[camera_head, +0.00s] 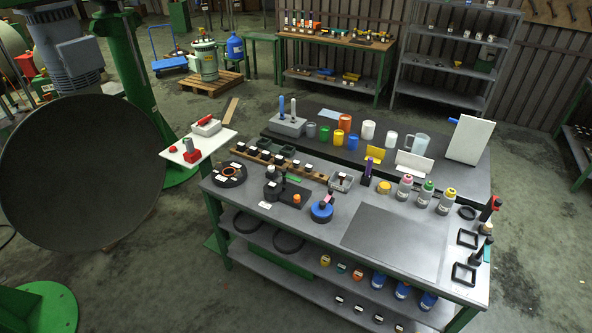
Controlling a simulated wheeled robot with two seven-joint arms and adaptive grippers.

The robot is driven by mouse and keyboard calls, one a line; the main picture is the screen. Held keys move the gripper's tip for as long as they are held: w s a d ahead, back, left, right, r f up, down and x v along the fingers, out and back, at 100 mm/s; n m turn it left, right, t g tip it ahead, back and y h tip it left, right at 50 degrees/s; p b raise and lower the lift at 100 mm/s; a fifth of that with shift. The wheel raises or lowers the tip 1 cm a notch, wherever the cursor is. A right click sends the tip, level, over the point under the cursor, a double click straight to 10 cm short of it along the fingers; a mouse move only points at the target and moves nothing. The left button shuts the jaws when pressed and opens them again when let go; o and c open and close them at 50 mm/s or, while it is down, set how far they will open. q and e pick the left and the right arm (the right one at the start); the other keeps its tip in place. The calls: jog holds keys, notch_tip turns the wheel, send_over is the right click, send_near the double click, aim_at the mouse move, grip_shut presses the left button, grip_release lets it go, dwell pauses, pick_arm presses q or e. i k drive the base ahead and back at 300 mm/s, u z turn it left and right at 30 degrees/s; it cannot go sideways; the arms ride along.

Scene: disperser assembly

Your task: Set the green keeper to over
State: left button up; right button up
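A small flat green piece (293,179), which looks like the green keeper, shows on the workbench just behind a dark block-shaped fixture (289,195). It is too small to tell how it is set or whether it touches the fixture. A dark upright part stands at the fixture's left end, and an orange knob (297,199) is at its front right. Neither of my grippers shows in the head view.
The workbench (330,228) also carries a round black part (229,174), a blue round part (321,211), several capped bottles and a bare dark plate (394,240). A large dark disc (80,172) fills the left side. A white panel (198,146) stands beside the bench.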

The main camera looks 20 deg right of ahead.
aim_at(284, 176)
jog(key=z, duration=0.4)
jog(key=i, duration=1.15)
jog(key=z, duration=0.15)
